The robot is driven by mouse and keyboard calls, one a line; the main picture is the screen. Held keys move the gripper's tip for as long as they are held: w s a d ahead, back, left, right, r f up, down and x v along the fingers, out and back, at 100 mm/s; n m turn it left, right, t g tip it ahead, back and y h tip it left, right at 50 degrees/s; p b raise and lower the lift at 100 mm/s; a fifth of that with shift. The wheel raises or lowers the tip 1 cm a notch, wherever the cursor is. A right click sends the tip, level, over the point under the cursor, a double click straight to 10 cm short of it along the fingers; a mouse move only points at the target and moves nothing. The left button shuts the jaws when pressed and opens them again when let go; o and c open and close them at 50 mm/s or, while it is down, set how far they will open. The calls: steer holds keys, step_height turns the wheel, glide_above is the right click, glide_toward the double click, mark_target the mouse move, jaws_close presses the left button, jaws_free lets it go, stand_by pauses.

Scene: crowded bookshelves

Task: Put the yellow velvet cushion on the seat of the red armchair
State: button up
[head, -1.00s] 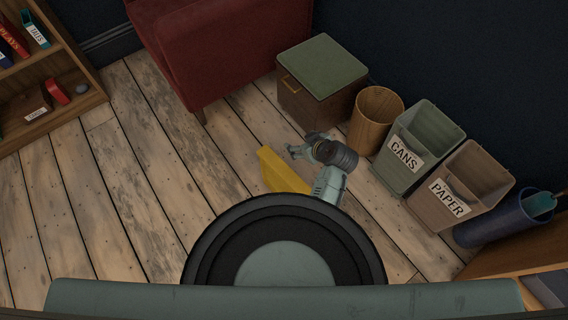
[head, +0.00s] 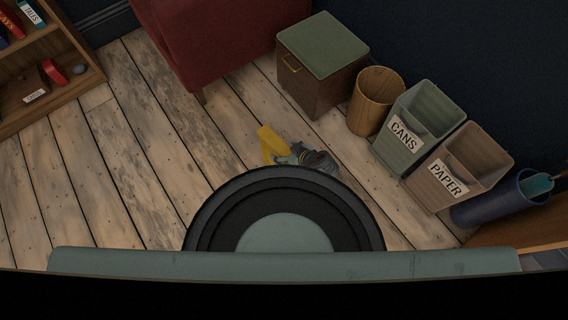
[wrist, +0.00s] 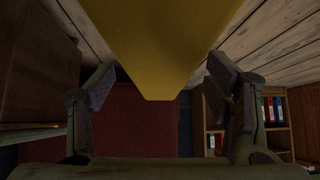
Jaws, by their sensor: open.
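The yellow cushion (head: 268,142) is on or near the wooden floor in the head view, partly hidden by my gripper and my body. In the wrist view the cushion (wrist: 155,40) fills the upper middle, between my two spread fingers. My gripper (head: 288,156) is at the cushion's lower right side. In the wrist view my gripper (wrist: 161,82) is open, with dark gaps between the fingers and the cushion's narrowing end. The red armchair (head: 225,45) stands beyond the cushion, its seat out of view. Its red surface (wrist: 135,125) also shows in the wrist view.
A green-topped box (head: 322,65) stands right of the armchair. A wicker bin (head: 375,100), a CANS bin (head: 415,125), a PAPER bin (head: 460,170) and a blue cylinder (head: 500,198) line the right. A bookshelf (head: 60,85) is at left. Floor (head: 130,160) between is clear.

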steer(key=shift+x, duration=0.8)
steer(key=shift+c, duration=0.3)
jaws_close()
steer(key=shift+r, duration=0.1)
